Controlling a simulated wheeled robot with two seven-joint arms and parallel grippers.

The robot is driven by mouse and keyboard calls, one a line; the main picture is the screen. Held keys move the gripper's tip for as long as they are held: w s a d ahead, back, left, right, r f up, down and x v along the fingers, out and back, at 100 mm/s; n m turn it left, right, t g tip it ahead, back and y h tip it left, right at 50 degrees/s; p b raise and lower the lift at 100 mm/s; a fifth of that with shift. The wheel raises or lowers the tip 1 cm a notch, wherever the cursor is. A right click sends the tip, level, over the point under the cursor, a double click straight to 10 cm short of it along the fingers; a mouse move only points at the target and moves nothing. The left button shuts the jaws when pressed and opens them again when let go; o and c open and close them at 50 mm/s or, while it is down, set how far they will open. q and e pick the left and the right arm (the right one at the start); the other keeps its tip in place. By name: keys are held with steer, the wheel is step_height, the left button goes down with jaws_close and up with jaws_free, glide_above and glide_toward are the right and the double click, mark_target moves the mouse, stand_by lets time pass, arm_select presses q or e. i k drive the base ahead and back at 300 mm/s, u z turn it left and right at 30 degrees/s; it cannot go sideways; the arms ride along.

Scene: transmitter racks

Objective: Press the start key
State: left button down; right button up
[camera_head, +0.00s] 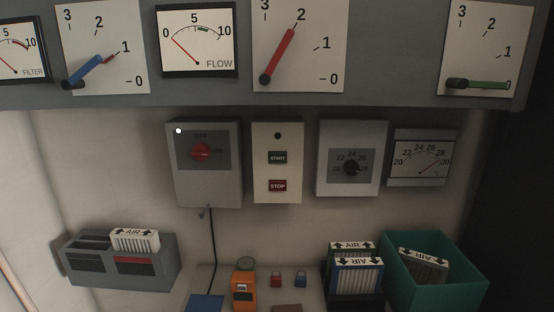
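The start key (277,158) is a small dark green button with the word START on a beige control box (290,190) in the middle of the wall. A dark round lamp or hole (278,136) sits above it, and a red STOP key (278,185) sits below it. Nothing covers the start key. Neither of my grippers shows in the head view.
A grey switch box (190,188) with a red knob is left of the control box; a dial box (335,185) is right. Gauges and levers line the panel above. Below are a filter holder (150,272), an orange device (244,292), padlocks and a teal bin (420,290).

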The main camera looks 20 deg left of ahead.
mark_target(275, 158)
steer(key=k, duration=0.65)
steer(key=z, duration=0.8)
steer(key=i, duration=1.35)
steer(key=u, duration=0.7)
